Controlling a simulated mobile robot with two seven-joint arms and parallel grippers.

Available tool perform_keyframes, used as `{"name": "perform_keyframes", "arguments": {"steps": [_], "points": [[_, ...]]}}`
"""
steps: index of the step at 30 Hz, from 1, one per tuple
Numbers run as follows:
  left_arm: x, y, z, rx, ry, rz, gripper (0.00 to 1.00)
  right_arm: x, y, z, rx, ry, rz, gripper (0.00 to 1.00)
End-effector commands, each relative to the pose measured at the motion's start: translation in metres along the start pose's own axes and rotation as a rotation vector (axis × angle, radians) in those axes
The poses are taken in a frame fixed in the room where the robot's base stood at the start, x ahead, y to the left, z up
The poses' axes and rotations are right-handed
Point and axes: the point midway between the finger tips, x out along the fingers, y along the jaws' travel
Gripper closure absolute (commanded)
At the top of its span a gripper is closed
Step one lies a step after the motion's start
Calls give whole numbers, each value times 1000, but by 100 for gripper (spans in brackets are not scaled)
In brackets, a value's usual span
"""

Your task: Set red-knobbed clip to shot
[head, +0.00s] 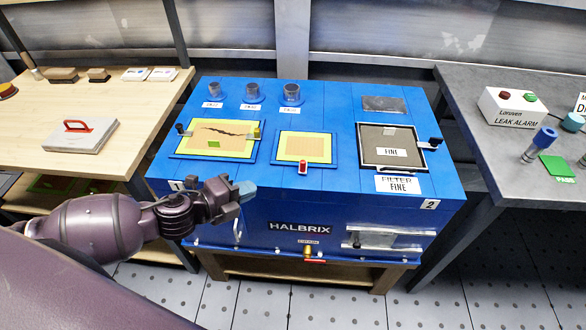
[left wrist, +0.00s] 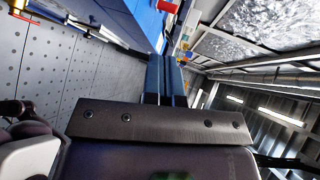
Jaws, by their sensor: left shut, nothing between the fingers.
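The red-knobbed clip (head: 303,168) sits at the front edge of the small middle yellow-framed panel (head: 283,147) on top of the blue HALBRIX housing (head: 330,208). Whether it is clamped is too small to tell. A red knob, apparently the same one, shows at the top edge of the left wrist view (left wrist: 168,6). My left gripper (head: 248,190) is shut and empty, its blue fingertips left of and a little nearer than the clip, apart from it. The shut fingers also show in the left wrist view (left wrist: 166,78). My right gripper is not in view.
A larger cracked panel (head: 212,154) with dark and yellow knobs lies left, and a FINE filter frame (head: 391,165) with a dark-knobbed clip lies right. A brass tap with red handle (head: 309,256) projects at the front. Benches flank the housing.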

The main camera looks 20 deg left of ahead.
Motion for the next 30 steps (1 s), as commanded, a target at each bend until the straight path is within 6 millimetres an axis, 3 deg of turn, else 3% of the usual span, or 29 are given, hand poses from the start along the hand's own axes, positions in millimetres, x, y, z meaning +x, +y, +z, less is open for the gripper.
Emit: {"name": "perform_keyframes", "arguments": {"steps": [8,24,30], "points": [[25,0,0,-1,1,-2,100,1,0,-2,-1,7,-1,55],[103,0,0,0,1,-1,100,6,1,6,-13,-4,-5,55],[124,-8,0,-1,0,-1,100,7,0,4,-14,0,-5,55]]}}
